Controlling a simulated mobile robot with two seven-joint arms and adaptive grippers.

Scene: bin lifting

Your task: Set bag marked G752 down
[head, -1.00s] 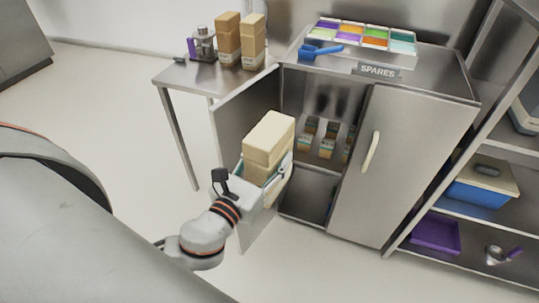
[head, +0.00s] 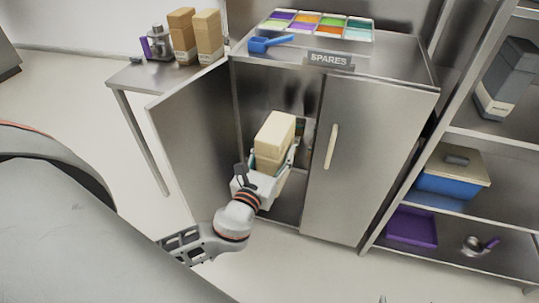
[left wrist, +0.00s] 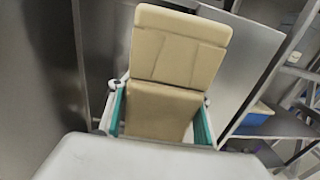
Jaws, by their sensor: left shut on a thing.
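A tan paper bag (head: 274,138) with a folded top is held upright in my left gripper (head: 274,172) in the head view. The bag is at the opening of the cabinet marked SPARES, between the open left door and the shut right door. In the left wrist view the bag (left wrist: 178,50) fills the middle, with the fingers of my left gripper (left wrist: 160,122) shut on both its sides. No marking can be read on the side of the bag that shows. My right gripper is not in view.
The cabinet (head: 345,150) has its left door (head: 195,140) swung open. Its inner shelf is mostly hidden behind the bag. Two more bags (head: 195,38) stand on the side table (head: 135,77). A rack (head: 470,140) stands right.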

